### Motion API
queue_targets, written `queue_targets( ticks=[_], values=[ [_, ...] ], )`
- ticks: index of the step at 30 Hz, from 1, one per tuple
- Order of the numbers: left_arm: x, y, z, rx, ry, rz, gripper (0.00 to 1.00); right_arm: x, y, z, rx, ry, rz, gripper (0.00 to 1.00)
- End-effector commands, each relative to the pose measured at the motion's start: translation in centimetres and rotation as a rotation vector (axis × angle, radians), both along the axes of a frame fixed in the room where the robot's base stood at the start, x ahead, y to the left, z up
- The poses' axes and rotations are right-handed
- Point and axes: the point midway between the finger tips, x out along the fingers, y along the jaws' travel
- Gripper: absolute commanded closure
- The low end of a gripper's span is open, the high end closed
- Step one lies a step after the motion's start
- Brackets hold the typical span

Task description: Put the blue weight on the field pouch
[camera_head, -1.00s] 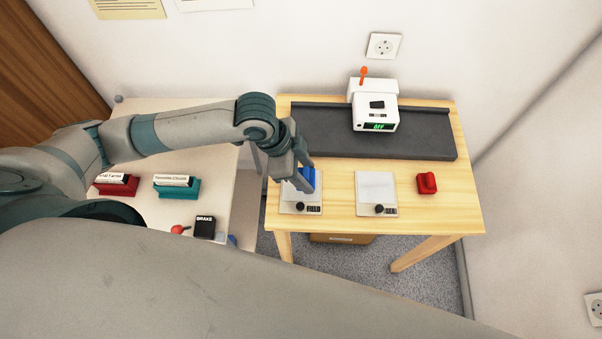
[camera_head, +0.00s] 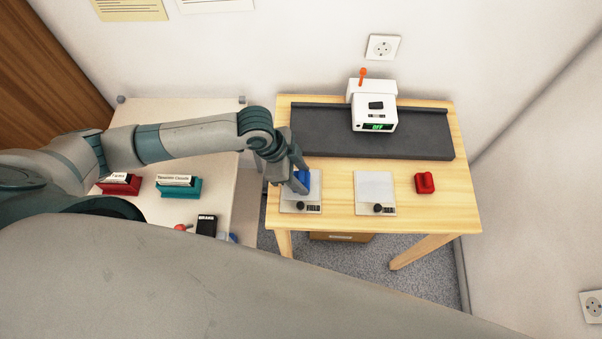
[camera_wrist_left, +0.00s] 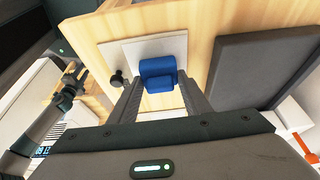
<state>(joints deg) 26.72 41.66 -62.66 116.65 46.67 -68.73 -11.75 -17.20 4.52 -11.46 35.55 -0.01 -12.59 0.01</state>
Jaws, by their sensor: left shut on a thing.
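The blue weight (camera_head: 304,178) is at the field pouch (camera_head: 292,207), a flat white pouch with a black knob and a FIELD label on the left of the wooden table. My left gripper (camera_head: 299,184) reaches down over the pouch and is shut on the weight. In the left wrist view the blue weight (camera_wrist_left: 158,72) sits between the two fingers, over the white pouch (camera_wrist_left: 115,52). Whether its underside touches the pouch is hard to tell. The gripper hides part of the weight in the head view.
A second white pouch (camera_head: 376,186) lies to the right, with a red weight (camera_head: 425,183) beyond it. A dark mat (camera_head: 420,135) and a white device (camera_head: 374,115) stand behind. A pale side table (camera_head: 150,215) holds red and teal card holders.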

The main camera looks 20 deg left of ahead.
Motion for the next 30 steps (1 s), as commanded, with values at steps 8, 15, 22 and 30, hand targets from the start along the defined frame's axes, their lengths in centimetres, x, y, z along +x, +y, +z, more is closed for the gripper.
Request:
queue_targets(
  ticks=[8,15,22,30],
  values=[
    [0.06,-0.07,-0.04,-0.002,-0.002,-0.001,0.91,-0.02,-0.11,0.00,-0.001,0.001,0.001,0.69],
    [0.02,-0.04,-0.34,-0.001,0.000,0.000,0.38,-0.03,-0.17,-0.02,-0.002,0.001,0.001,0.69],
    [0.02,-0.03,-0.32,-0.001,0.000,0.000,0.38,-0.04,-0.17,-0.02,-0.002,0.001,0.001,0.69],
    [0.04,0.25,0.55,-0.001,-0.003,0.000,0.38,-0.05,-0.18,-0.20,-0.002,0.001,0.001,0.69]
  ],
)
